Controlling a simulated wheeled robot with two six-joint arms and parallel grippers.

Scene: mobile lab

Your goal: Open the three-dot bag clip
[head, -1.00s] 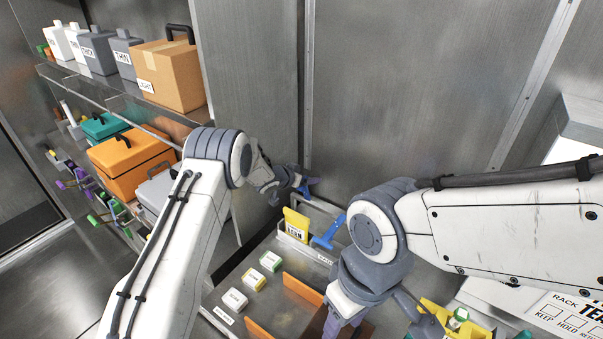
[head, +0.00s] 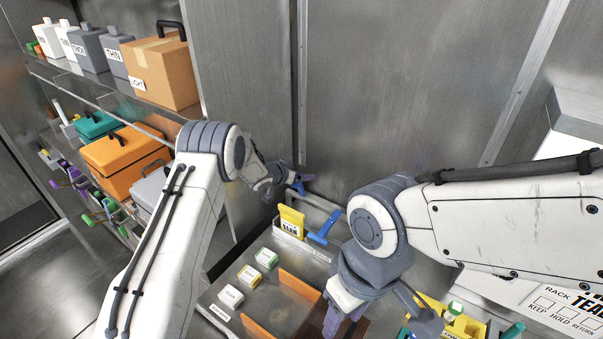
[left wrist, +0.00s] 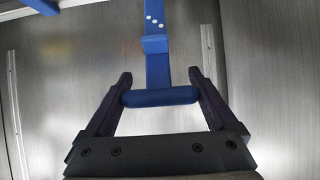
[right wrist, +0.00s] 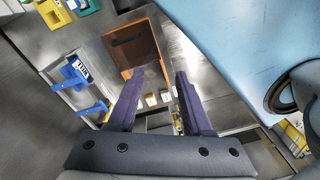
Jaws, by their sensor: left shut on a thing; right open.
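The three-dot bag clip is blue, with three white dots on its bar (left wrist: 154,25) at the top of the left wrist view. Its round crossbar handle (left wrist: 160,97) lies between the fingers of my left gripper (left wrist: 160,90), which is shut on it. In the head view, my left gripper (head: 297,181) holds the blue clip (head: 299,188) near the back wall; the clip's far end is hidden. My right gripper (right wrist: 158,78) is open and empty, its fingers pointing down over the bench.
A second blue clip (head: 322,228) stands beside a yellow bag (head: 291,221) in a labelled rack. Shelves with a cardboard box (head: 160,75) and orange case (head: 122,160) stand left.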

